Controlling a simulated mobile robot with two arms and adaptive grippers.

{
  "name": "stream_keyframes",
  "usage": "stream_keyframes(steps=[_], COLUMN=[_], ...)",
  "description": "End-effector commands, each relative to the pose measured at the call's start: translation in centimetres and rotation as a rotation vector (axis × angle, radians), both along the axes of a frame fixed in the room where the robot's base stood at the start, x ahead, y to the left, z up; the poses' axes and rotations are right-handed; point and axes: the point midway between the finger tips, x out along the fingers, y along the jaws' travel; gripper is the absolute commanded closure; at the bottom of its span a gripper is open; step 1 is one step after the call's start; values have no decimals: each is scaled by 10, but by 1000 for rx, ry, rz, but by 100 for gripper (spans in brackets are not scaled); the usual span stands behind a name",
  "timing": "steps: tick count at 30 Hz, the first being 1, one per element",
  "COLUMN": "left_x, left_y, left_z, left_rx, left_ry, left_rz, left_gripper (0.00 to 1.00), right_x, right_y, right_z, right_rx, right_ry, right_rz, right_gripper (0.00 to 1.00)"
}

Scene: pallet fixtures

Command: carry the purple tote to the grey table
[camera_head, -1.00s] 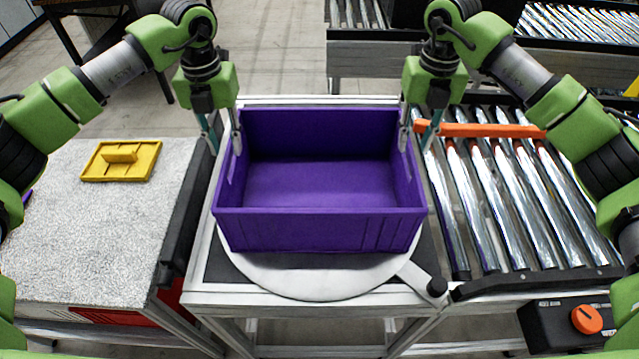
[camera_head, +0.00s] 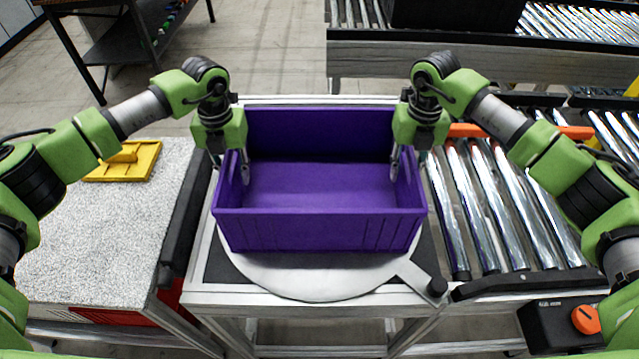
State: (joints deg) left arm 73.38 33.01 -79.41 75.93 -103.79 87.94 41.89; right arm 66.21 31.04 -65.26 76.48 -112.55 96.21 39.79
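The purple tote (camera_head: 320,228) sits upright and empty on a round light turntable plate (camera_head: 310,285) in the middle. My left gripper (camera_head: 230,170) is lowered over the tote's left wall, one finger inside and the other outside. My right gripper (camera_head: 408,167) straddles the right wall in the same way. Both appear open around the walls, with the outer fingers partly hidden. A table with a speckled grey top (camera_head: 105,235), likely the grey table, stands to the left.
A yellow piece with a handle (camera_head: 125,162) lies at the far part of the grey top; the front part is clear. A roller conveyor (camera_head: 500,210) with an orange bar (camera_head: 465,130) adjoins on the right. A control box with an orange knob (camera_head: 586,319) is at front right.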

Motion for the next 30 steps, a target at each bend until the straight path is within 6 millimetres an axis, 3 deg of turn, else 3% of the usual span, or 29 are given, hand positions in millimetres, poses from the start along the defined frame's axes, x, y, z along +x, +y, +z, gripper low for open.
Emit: stream_keyframes(steps=[1, 2, 3, 19, 30], left_x=[0, 0, 0, 1, 1], left_y=[0, 0, 0, 0, 0], left_z=[0, 0, 0, 6, 36], left_rx=[0, 0, 0, -1, -1], left_ry=[0, 0, 0, -2, -2], left_rz=[0, 0, 0, 0, 0], left_gripper=[91, 98, 100, 100, 100], right_x=[0, 0, 0, 1, 1], right_y=[0, 0, 0, 0, 0], right_z=[0, 0, 0, 6, 35], right_rx=[0, 0, 0, 1, 1], right_ry=[0, 0, 0, -3, -3], right_rz=[0, 0, 0, 0, 0], right_gripper=[91, 98, 100, 100, 100])
